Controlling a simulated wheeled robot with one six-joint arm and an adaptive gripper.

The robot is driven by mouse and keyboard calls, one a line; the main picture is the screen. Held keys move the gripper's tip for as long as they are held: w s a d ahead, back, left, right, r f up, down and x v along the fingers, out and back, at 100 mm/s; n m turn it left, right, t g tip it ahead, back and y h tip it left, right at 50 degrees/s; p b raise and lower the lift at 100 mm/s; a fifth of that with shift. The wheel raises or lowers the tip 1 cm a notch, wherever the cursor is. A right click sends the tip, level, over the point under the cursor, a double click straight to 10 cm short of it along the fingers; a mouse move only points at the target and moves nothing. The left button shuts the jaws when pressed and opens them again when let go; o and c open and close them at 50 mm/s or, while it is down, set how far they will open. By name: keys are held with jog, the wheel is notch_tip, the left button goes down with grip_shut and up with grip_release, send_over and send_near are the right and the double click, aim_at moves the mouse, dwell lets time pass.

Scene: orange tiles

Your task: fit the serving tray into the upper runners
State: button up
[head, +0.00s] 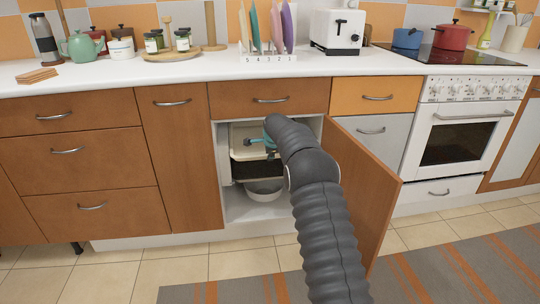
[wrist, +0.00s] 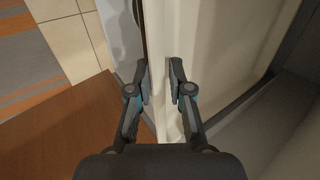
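The serving tray (head: 240,151) is cream-coloured and sits in the upper part of the open cabinet (head: 222,192). In the wrist view the tray (wrist: 215,45) fills the upper middle, and its edge runs between my fingers. My gripper (wrist: 160,75) has one finger on each side of that edge, and the pads appear to touch it. In the head view my gripper (head: 262,142) is at the front of the tray, partly behind my arm. The runners are too small or hidden to make out, so I cannot tell how the tray sits on them.
A dark shelf or tray (head: 243,171) lies below the serving tray. A white bowl (head: 264,192) stands on the cabinet floor. The brown cabinet door (head: 365,190) stands open to the right of my arm. A drawer (head: 270,99) and the white worktop (head: 200,70) are above.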

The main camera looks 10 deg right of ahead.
jog(key=shift+o, duration=1.1)
